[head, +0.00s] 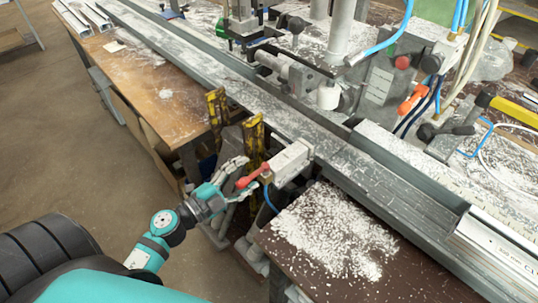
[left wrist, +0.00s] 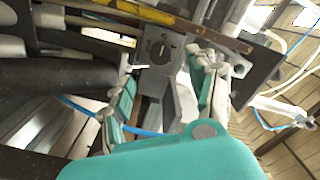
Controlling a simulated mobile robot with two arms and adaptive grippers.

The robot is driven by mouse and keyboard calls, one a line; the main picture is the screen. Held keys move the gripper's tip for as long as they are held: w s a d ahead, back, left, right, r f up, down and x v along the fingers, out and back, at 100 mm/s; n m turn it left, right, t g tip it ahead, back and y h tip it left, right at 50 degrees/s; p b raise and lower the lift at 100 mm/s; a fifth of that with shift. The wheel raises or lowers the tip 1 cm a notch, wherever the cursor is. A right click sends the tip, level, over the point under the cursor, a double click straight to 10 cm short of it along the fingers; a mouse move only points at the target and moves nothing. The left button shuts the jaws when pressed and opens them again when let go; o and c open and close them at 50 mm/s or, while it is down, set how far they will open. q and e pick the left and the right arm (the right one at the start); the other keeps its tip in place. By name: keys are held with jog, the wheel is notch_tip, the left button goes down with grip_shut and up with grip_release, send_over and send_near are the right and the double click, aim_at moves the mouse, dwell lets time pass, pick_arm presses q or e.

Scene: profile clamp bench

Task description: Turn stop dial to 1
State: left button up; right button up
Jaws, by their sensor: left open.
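The stop dial (left wrist: 160,51) shows in the left wrist view as a dark round knob with a short light mark, on a grey box-like part. Its numbers are too small to read. In the head view I cannot make the dial out. My left gripper (left wrist: 170,72) is open, with one finger on each side of the picture below and beside the dial. Nothing is held between the fingers, and I cannot tell whether they touch anything. In the head view the left gripper (head: 238,172) is at the bench front, close to a red lever (head: 252,176). My right gripper is out of view.
A white clamp block (head: 290,160) and yellow posts (head: 254,140) stand close around the left gripper. A long metal profile rail (head: 265,103) runs across the bench. White chips (head: 335,235) cover the dark tabletop at right. A blue hose (left wrist: 95,112) passes near the fingers.

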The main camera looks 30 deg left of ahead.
aim_at(270, 157)
pick_arm(q)
jog(key=p+x, duration=0.1)
jog(key=x, duration=0.7)
jog(key=shift+w+d, duration=0.15)
jog(key=shift+w, duration=0.1)
jog(key=c, duration=1.1)
